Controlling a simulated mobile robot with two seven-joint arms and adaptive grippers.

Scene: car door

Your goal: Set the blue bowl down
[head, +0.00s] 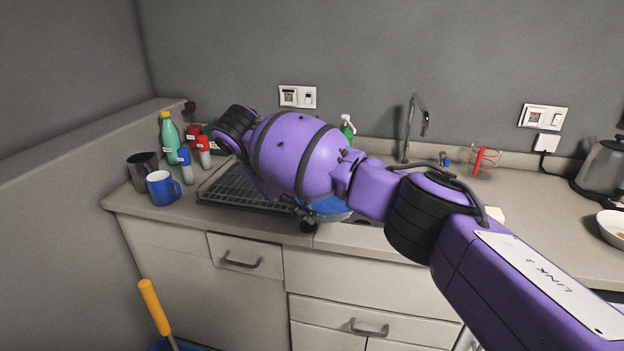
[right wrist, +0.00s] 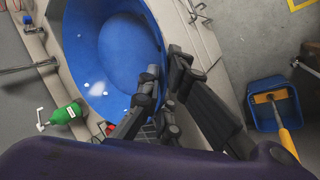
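The blue bowl (head: 328,209) shows only in part in the head view, beneath my right arm near the front of the counter. In the right wrist view the bowl (right wrist: 125,45) is large, and I look into its hollow, with a few small white spots on the inside. My right gripper (right wrist: 163,80) has one finger inside the bowl and one outside, pinching its rim. In the head view the gripper (head: 306,222) is mostly hidden behind my wrist. Whether the bowl touches anything below is hidden. My left gripper is in neither view.
A dark drying rack (head: 235,190) lies left of the bowl. A blue mug (head: 162,188), dark pitcher (head: 142,170) and bottles stand farther left. A green soap bottle (head: 348,128) and faucet (head: 408,130) are behind. A kettle (head: 603,165) stands far right.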

